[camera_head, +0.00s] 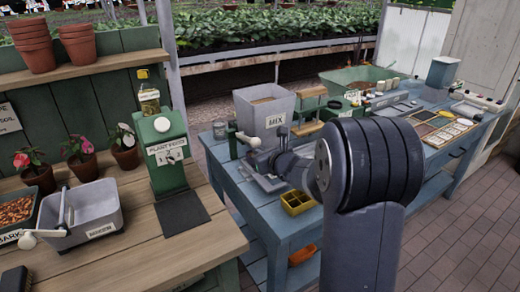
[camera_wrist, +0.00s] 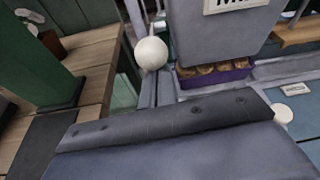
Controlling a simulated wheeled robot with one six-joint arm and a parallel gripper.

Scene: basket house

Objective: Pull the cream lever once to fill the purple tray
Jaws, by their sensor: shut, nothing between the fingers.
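The cream lever's round knob (camera_wrist: 151,53) shows at the upper middle of the wrist view, left of the hopper. In the head view the cream lever (camera_head: 254,142) sits at the left front of the grey MIX hopper (camera_head: 265,118). The purple tray (camera_wrist: 242,70) sits below the hopper in the wrist view, with brown matter in its cells. I cannot make out the tray in the head view. My gripper (camera_head: 268,172) is shut and empty, just in front of the hopper and below the knob. Its grey body (camera_wrist: 175,125) fills the lower wrist view; the knob lies beyond it, apparently apart.
A green plant-food dispenser (camera_head: 165,150) and a grey basket (camera_head: 95,213) stand on the wooden bench at left. A yellow divided box (camera_head: 298,203) sits at the blue bench's (camera_head: 283,228) front edge. Further trays and tools lie to the right.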

